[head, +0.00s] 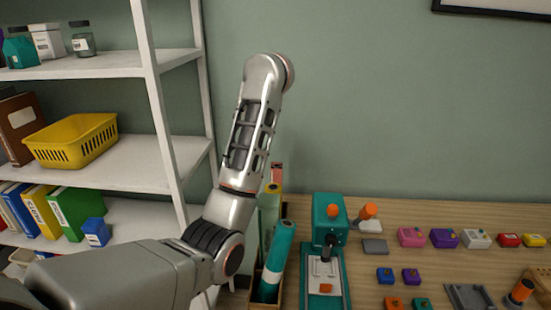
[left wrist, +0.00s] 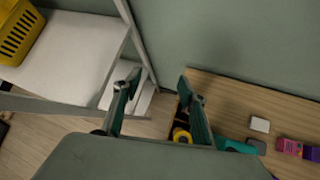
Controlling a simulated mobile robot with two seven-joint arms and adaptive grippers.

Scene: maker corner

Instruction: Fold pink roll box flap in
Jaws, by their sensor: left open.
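A box of upright rolls (head: 254,300) stands at the table's left end, partly behind my left arm. A teal roll (head: 279,262) leans in it, with a pale green roll with a yellow end (head: 272,188) beside it. A small pinkish-red piece (head: 277,172) shows behind them; I cannot tell if it is a pink roll or a flap. In the left wrist view, a dark box edge and a yellow ring-like end (left wrist: 181,135) show beside the right finger. My left gripper (left wrist: 158,76) is open and empty, its fingers apart above the gap between shelf and table. My right gripper is not in view.
A white shelf unit (head: 110,165) with a yellow basket (head: 72,140) and binders stands left. A teal press (head: 330,222) stands right of the rolls. Several small coloured boxes, including a pink one (head: 411,237), lie further right on the wooden table (head: 470,208).

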